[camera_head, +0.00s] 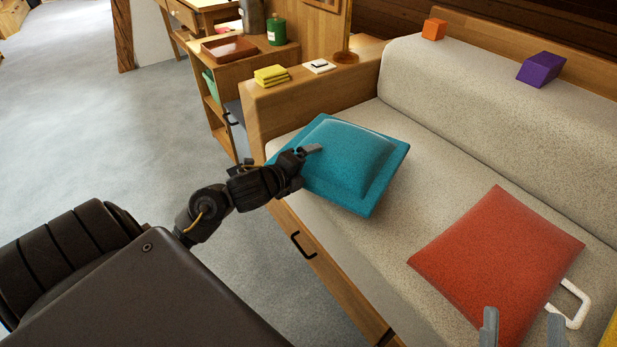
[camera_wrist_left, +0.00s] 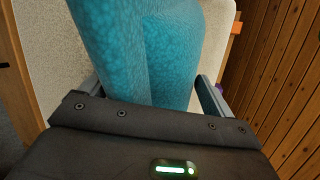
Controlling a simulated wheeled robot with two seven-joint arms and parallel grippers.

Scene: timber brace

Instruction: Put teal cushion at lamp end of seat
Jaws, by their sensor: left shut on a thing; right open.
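The teal cushion (camera_head: 350,160) is at the far left end of the beige seat (camera_head: 400,245), beside the wooden armrest. My left gripper (camera_head: 306,152) is shut on its left edge. The cushion fills the middle of the left wrist view (camera_wrist_left: 165,50), between the two fingers (camera_wrist_left: 150,95). Whether the cushion rests fully on the seat or is held slightly above it, I cannot tell. My right gripper (camera_head: 522,330) is open at the bottom right, by the near edge of the red cushion. No lamp can be made out.
A red cushion (camera_head: 498,260) with a white loop (camera_head: 573,303) beside it lies on the seat. An orange block (camera_head: 434,29) and a purple block (camera_head: 540,69) sit on the backrest. Seat between the cushions is clear.

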